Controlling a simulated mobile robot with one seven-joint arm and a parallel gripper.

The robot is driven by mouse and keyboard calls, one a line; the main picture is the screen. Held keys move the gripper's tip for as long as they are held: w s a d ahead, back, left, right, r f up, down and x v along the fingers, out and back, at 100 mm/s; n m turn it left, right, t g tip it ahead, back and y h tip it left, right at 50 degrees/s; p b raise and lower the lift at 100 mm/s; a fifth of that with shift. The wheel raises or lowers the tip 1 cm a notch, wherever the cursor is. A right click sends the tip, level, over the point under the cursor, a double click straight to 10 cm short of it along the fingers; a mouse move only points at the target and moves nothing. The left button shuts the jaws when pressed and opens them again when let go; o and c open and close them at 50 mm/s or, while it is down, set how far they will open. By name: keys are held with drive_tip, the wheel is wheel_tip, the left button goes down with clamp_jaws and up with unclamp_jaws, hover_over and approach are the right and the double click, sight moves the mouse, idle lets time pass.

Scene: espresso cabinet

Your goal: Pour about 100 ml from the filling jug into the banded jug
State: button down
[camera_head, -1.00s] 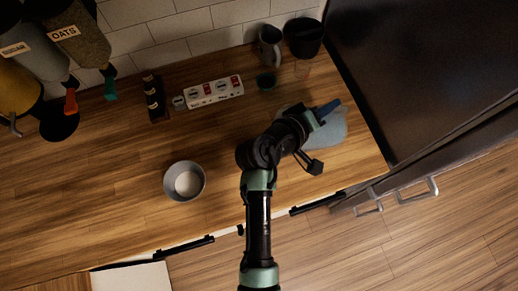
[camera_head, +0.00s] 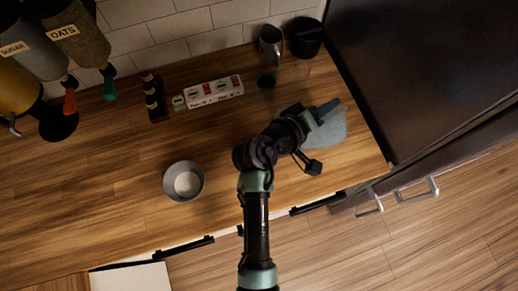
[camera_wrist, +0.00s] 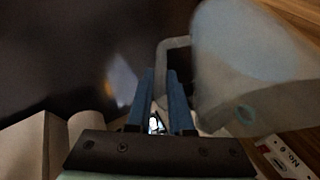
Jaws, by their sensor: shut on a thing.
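A pale blue-grey jug (camera_head: 333,127) is at the right end of the counter in the head view, partly behind my arm. In the wrist view the pale jug (camera_wrist: 245,70) fills the upper right, tilted in the picture, with its handle reaching to my fingers. My gripper (camera_head: 325,108) shows blue fingers at the jug; in the wrist view my gripper (camera_wrist: 161,80) is shut on the handle. It looks like the filling jug. A round grey vessel (camera_head: 170,190) with white contents stands left of my arm. I cannot make out a banded jug for certain.
A dark cabinet (camera_head: 420,70) bounds the right. The left-middle counter is clear.

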drive_tip(key=d+f+y+p, duration=0.1)
drive_tip(key=p, duration=0.1)
drive_tip(key=w+d+f+g+y+p, duration=0.1)
drive_tip(key=p, duration=0.1)
drive_tip(key=d+f+m+y+p, duration=0.1)
drive_tip(key=d+p, duration=0.1)
drive_tip(key=shift+w+f+g, duration=0.15)
drive_tip(key=shift+f+g, duration=0.1)
drive_tip(key=shift+g, duration=0.05)
drive_tip(key=shift+f+b, duration=0.3)
drive_tip(key=shift+w+d+y+p, duration=0.1)
drive_tip(key=shift+d+y+p, duration=0.25)
drive_tip(key=shift+p, duration=0.25)
drive_tip(key=w+d+f+m+g+y+b, duration=0.1)
drive_tip(key=w+d+f+g+y+b, duration=0.1)
drive_tip(key=d+f+y+b, duration=0.4)
wheel_tip(320, 180, down, 3)
drive_tip(key=shift+w+d+r+m+g+y+b, duration=0.3)
drive_tip(key=shift+d+b, duration=0.35)
drive_tip(key=shift+b, duration=0.5)
drive_tip(key=shift+f, duration=0.2)
